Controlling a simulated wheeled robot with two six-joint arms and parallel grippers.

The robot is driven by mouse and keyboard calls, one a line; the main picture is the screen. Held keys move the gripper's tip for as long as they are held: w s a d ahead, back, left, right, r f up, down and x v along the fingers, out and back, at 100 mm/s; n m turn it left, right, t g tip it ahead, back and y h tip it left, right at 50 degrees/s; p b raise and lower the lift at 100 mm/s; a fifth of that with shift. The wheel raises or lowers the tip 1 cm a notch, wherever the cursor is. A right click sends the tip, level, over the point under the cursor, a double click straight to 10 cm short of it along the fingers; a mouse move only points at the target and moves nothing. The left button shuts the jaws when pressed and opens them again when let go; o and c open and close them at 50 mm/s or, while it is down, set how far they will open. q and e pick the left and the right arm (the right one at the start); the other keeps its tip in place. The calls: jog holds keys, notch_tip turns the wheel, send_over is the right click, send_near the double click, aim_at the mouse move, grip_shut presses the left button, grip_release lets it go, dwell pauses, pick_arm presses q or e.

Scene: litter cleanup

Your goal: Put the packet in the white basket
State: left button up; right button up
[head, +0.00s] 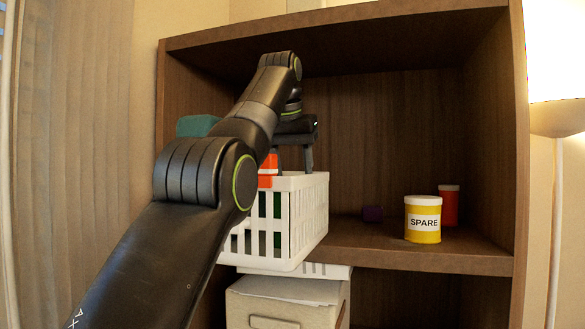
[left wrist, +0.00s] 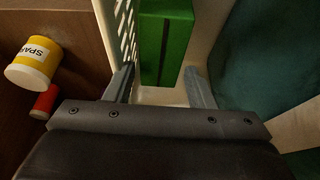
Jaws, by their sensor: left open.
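The white basket (head: 312,215) stands on the shelf at its left front, and its slotted wall (left wrist: 122,22) shows in the left wrist view. A green box-shaped item (left wrist: 166,45), possibly the packet, lies inside the basket; green also shows through the slots in the head view (head: 277,215). My left gripper (head: 294,165) is over the basket, fingers apart and pointing down. In the left wrist view the green item is beyond the open fingertips (left wrist: 158,80), with no visible contact. An orange item (head: 267,172) shows at the basket's near rim, partly hidden by my arm.
A teal object (head: 197,125) is behind my arm at left. A box (head: 285,300) sits below. The shelf has side walls and a top.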

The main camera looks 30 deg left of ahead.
pick_arm(q)
jog(key=p+v, duration=0.3)
jog(key=v, duration=0.5)
jog(key=shift+s+p, duration=0.1)
jog(key=shift+p, duration=0.3)
